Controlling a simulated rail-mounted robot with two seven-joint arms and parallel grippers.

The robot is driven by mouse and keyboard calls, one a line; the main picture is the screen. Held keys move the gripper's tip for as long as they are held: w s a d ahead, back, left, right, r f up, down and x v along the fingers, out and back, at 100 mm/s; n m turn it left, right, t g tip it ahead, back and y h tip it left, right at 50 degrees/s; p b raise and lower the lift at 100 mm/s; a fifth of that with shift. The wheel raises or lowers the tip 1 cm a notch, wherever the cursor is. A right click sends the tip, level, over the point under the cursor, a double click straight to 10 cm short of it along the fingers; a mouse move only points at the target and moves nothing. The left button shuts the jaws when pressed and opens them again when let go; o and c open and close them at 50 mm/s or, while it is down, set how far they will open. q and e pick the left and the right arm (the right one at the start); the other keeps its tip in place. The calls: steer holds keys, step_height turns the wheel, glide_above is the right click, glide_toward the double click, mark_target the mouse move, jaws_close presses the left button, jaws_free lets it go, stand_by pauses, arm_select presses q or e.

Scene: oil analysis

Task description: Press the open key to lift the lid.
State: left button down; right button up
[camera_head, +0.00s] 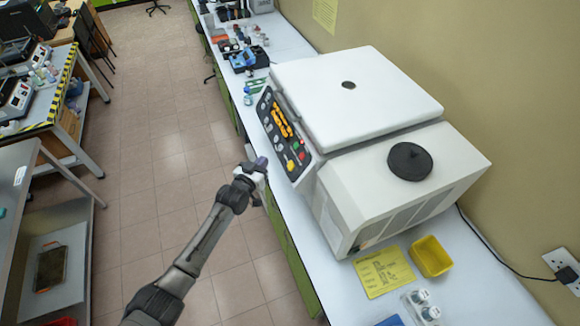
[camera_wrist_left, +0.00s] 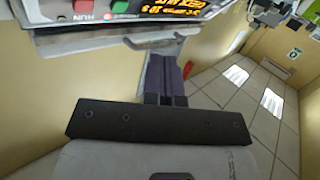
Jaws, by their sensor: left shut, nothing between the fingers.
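A large white centrifuge-like machine (camera_head: 390,190) stands on the bench with its flat white lid (camera_head: 355,95) down. Its dark control panel (camera_head: 270,104) on the left side has orange displays, a green key (camera_head: 296,145), a red key (camera_head: 300,155) and a yellow key (camera_head: 291,165). I cannot read which is the open key. My left gripper (camera_head: 261,163) is shut and empty, just left of the panel's lower end and apart from the keys. In the left wrist view the shut fingers (camera_wrist_left: 168,75) point toward the panel (camera_wrist_left: 150,8), which is cut off by the top edge. My right gripper is out of view.
A round black disc (camera_head: 410,161) lies on the machine's top. A yellow sheet (camera_head: 384,271) and a yellow tray (camera_head: 430,256) lie on the bench in front. Small bottles (camera_head: 420,298) stand nearby. The tiled floor left of the bench is open.

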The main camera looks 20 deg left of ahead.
mark_target(291, 166)
arm_select(q)
steer(key=w+d+f+b, duration=0.4)
steer(key=d+b, duration=0.1)
steer(key=shift+d, duration=0.15)
steer(key=shift+f+b, duration=0.15)
steer(key=shift+b, duration=0.15)
stand_by(2.0)
steer(key=shift+w+d+f, duration=0.15)
steer(key=shift+w+d, duration=0.05)
steer(key=shift+d, duration=0.1)
